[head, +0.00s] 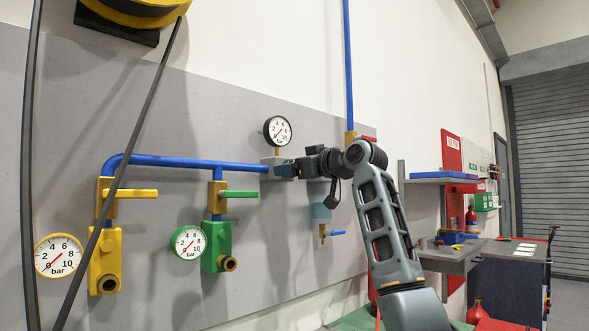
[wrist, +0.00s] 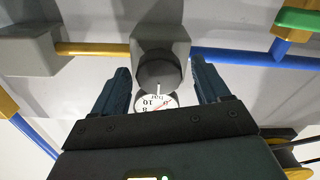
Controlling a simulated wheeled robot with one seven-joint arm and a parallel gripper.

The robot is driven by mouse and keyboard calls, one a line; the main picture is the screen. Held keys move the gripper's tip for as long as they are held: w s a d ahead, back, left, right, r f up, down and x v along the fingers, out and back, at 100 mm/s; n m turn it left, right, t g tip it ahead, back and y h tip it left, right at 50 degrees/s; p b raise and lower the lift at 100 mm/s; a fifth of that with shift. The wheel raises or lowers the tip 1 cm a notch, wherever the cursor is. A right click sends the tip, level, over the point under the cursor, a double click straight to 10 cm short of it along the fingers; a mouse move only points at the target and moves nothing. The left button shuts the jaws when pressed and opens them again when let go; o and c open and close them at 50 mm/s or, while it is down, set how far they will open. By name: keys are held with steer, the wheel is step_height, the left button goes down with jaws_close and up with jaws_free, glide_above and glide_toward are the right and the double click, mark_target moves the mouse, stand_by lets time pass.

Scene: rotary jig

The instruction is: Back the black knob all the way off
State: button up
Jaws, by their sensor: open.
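The black knob (wrist: 158,72) sits on a grey block (wrist: 160,28) in the wrist view, with a short white mark on its face pointing down in the picture. My gripper (wrist: 160,68) is open, with one blue finger on each side of the knob. Gaps show between the fingers and the knob, and I cannot tell how deep the knob lies between them.
A blue pipe (head: 190,161) runs left from the block to green (head: 217,240) and yellow (head: 104,260) valve bodies with lever handles and gauges. A brass pipe (wrist: 90,48) leaves the block's other side. A shelf (head: 440,181) stands right.

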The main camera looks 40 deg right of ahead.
steer(key=s+b, duration=0.1)
steer(key=s, duration=0.6)
steer(key=shift+s+d, duration=0.15)
steer(key=shift+s, duration=0.25)
stand_by(0.3)
